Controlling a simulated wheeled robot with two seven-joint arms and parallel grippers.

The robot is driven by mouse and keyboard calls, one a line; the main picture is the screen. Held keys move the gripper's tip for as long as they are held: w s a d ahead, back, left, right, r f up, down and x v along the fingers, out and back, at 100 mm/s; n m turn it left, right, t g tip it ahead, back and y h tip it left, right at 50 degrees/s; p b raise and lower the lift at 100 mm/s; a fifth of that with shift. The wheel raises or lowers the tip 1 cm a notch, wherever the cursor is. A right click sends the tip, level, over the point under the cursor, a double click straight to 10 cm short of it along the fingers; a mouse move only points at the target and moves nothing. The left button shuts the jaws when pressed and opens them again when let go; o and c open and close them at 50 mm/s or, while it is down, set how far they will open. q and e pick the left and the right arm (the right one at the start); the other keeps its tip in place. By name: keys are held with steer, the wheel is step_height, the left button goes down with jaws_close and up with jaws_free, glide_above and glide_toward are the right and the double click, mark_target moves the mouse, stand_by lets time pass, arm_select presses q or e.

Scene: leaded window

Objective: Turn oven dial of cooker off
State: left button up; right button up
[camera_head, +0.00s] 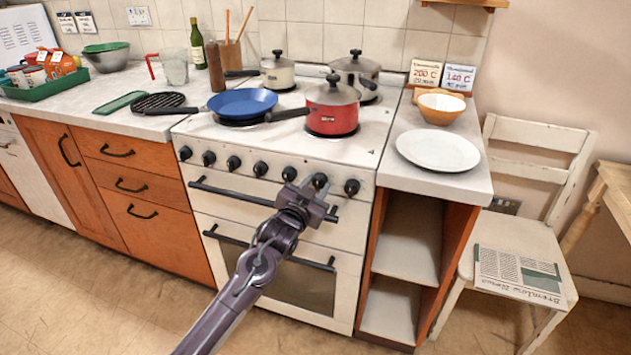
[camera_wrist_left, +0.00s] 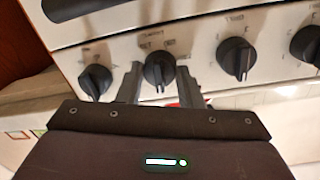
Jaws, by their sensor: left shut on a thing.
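The white cooker (camera_head: 250,150) stands in the middle of the head view with a row of several black dials along its front panel. My left gripper (camera_head: 314,189) is at the second dial from the right (camera_head: 320,180). In the left wrist view the fingers of the gripper (camera_wrist_left: 159,72) stand on both sides of this dial (camera_wrist_left: 159,68) and are shut on it. In that view the end dial (camera_wrist_left: 96,80) is to its left and another dial (camera_wrist_left: 236,57) to its right. The panel markings are too small to read. My right gripper is not in view.
A red pot (camera_head: 332,112), a blue pan (camera_head: 242,103) and two more pots stand on the hob. The oven door handles (camera_head: 270,247) lie below the dials. A white plate (camera_head: 438,151) sits on the right counter. A chair (camera_head: 520,245) with a newspaper stands at the right.

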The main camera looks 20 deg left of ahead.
arm_select(q)
steer(key=shift+n+p, duration=0.3)
steer(key=shift+n, duration=0.4)
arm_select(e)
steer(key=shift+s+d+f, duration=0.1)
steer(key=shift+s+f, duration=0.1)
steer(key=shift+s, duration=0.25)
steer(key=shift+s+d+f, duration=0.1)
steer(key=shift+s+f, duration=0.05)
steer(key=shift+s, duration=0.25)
arm_select(q)
steer(key=o, duration=1)
steer(key=s, duration=0.7)
steer(key=shift+s+a, duration=0.35)
steer(key=shift+s, duration=0.05)
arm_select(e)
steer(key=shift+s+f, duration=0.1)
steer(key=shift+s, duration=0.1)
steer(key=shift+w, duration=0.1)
